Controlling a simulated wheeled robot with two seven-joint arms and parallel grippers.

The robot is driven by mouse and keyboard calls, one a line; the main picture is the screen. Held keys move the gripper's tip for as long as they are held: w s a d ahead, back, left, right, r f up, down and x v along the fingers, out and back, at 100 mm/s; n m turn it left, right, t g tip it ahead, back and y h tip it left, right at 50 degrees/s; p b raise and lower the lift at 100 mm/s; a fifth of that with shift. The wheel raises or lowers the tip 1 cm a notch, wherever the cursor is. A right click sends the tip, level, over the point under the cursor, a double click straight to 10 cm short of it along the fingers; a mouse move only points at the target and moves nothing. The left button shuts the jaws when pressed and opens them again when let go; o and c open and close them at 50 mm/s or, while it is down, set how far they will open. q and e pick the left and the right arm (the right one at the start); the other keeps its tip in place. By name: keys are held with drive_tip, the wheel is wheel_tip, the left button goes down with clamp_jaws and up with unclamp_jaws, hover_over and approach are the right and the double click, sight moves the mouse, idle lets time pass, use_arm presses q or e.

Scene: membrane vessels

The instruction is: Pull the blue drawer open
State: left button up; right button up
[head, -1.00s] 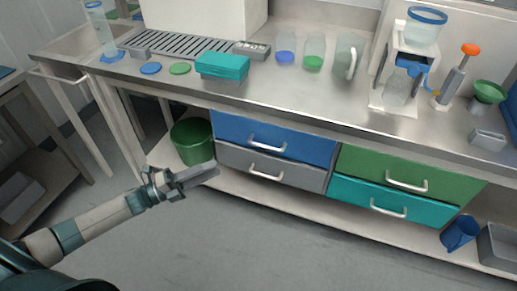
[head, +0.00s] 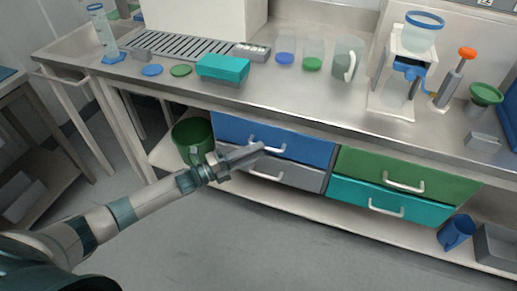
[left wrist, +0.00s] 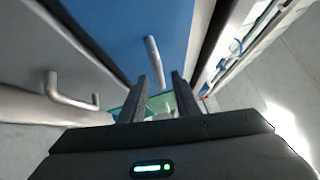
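The blue drawer (head: 230,131) is flush in the left cabinet under the bench, above a grey drawer. Its pale bar handle (head: 275,147) is partly hidden by my left gripper (head: 262,147), which points at it from the left. In the left wrist view, the blue front (left wrist: 115,25) fills the upper middle. There the handle (left wrist: 153,55) lines up with the gap between the two fingers (left wrist: 160,80), which are apart. I cannot tell whether the fingertips reach around the bar. My right gripper is in neither view.
The grey drawer (head: 300,174) with its own handle (left wrist: 70,92) sits just below. Green (head: 430,178) and teal (head: 350,196) drawers are to the right. A green bin (head: 190,135) stands left of the cabinet. The floor in front is clear.

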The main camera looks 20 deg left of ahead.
use_arm(q)
drive_tip(key=shift+x, duration=0.8)
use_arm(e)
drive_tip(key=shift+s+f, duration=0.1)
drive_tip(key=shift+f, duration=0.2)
use_arm(q)
clamp_jaws()
drive_tip(key=shift+s, duration=0.1)
